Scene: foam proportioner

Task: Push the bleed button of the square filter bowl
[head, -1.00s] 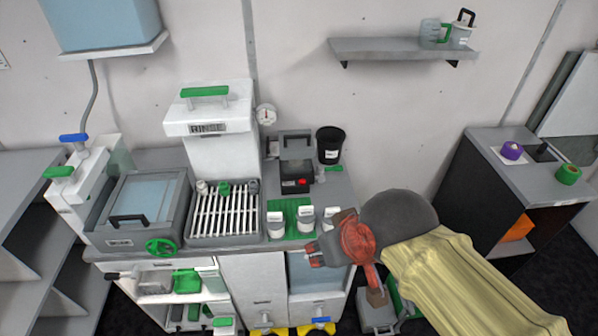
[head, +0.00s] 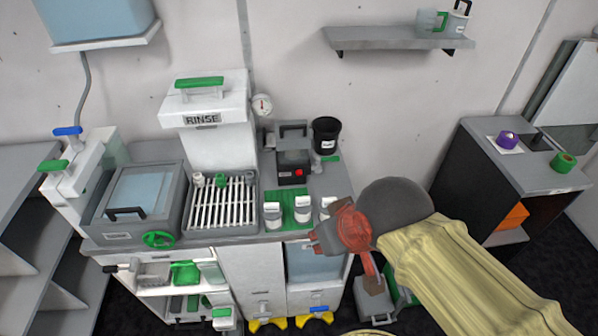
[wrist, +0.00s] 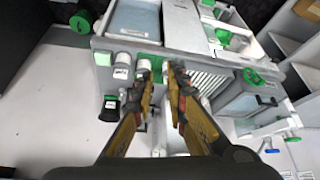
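I cannot tell which is square, and no bleed button can be made out. My gripper (head: 316,241) is just in front of the right bowl in the head view, partly hidden by its own wrist. In the wrist view my gripper (wrist: 162,75) shows two separated fingers with nothing between them. Small white-capped shapes (wrist: 122,72) lie left of the fingers there.
Behind the bowls stand a black device with a red button (head: 293,170) and a black cup (head: 326,135). A slatted rack (head: 222,205) and a lidded tub (head: 138,200) lie left. A dark cabinet (head: 470,165) stands right, with floor between.

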